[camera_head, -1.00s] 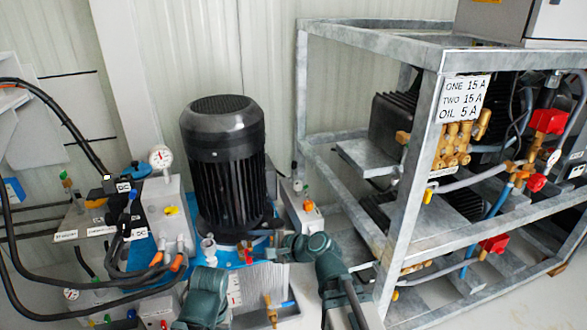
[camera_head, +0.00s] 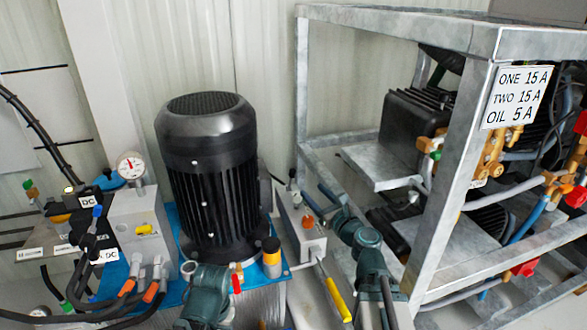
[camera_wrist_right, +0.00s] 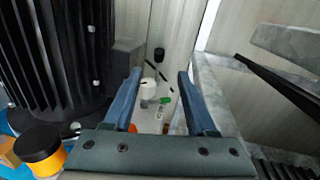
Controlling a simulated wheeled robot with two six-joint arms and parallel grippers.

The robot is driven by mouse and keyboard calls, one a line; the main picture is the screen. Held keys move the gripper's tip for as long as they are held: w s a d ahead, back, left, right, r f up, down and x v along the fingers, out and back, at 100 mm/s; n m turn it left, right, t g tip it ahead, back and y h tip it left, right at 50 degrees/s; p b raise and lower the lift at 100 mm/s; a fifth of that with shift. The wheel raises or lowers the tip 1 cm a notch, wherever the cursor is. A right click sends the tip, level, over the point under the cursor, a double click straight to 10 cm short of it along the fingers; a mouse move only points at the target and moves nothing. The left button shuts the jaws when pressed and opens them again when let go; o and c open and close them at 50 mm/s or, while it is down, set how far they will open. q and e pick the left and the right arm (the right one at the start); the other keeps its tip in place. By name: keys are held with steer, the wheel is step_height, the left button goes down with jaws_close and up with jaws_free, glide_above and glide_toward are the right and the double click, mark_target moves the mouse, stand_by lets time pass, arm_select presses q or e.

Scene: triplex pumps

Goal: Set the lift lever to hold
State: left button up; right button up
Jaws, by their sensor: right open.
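A slim upright lever with a black knob (camera_head: 292,174) stands at the back of a narrow grey box (camera_head: 312,246) beside the motor; I cannot read a label saying it is the lift lever. In the right wrist view the black knob (camera_wrist_right: 159,54) shows ahead, between and beyond the fingertips, above a white rounded fitting (camera_wrist_right: 148,86) and a green part. My right gripper (camera_head: 322,203) is open and empty, its blue fingers over the box, to the right of the lever and apart from it. My left gripper is not in view; only a teal arm link shows.
The black motor (camera_head: 205,180) stands close on the left. A galvanized frame (camera_head: 450,190) rises on the right. An orange knob (camera_head: 308,222) and a yellow-handled bar (camera_head: 338,300) are at the box. A black-and-yellow cap (camera_head: 271,257) stands near the motor's foot.

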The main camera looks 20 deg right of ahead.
mark_target(294, 173)
steer(key=x, duration=1.3)
steer(key=shift+w+a, duration=0.15)
steer(key=shift+w, duration=0.2)
jaws_close()
stand_by(1.0)
